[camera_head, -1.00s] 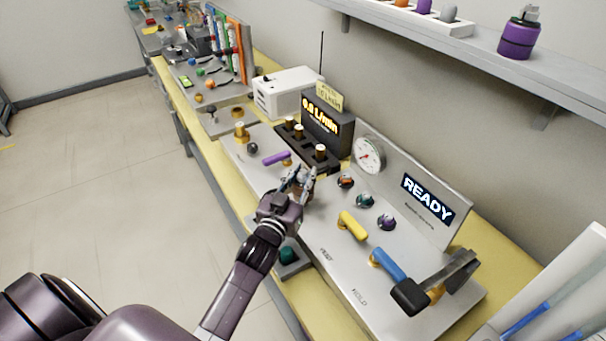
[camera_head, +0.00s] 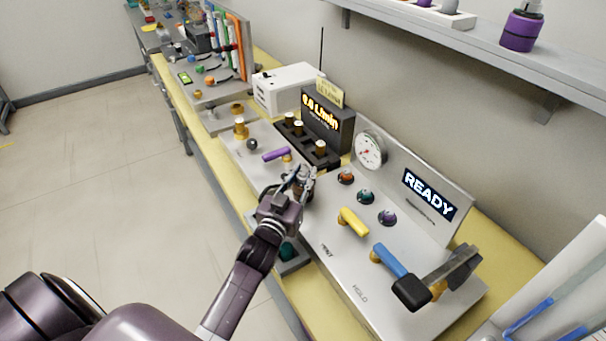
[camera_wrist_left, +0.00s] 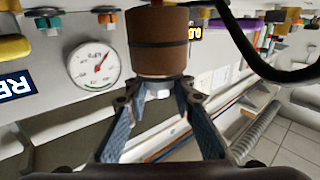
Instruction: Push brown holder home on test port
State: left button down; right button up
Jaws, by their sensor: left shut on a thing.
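The brown holder (camera_wrist_left: 158,42) is a short cylinder with a dark band around it. It fills the upper middle of the left wrist view. My left gripper (camera_wrist_left: 158,95) is shut on its pale end, one blue-grey finger on each side. In the head view my left gripper (camera_head: 301,178) is low over the metal panel (camera_head: 322,218), and its fingers hide most of the holder. The test port is hidden behind the holder and fingers, so I cannot tell how far the holder is seated. My right gripper is not in view.
A purple lever (camera_head: 276,154) lies left of my gripper; yellow (camera_head: 353,221) and blue (camera_head: 394,263) levers lie right. Three round knobs, a gauge (camera_head: 370,150) and a READY display (camera_head: 430,195) are behind. A dark rack (camera_head: 303,146) with brass-coloured pieces stands beyond.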

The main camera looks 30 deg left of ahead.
pick_arm(q)
jog(key=c, duration=1.7)
grip_release()
jog(key=shift+o, duration=0.6)
jog(key=shift+f, duration=0.1)
jog(key=shift+f, duration=0.2)
jog(key=shift+s+d, duration=0.1)
jog(key=shift+s, duration=0.45)
jog(key=s+d, duration=0.1)
jog(key=s, duration=1)
jog(key=shift+r, duration=0.3)
jog(key=shift+w+d, duration=0.1)
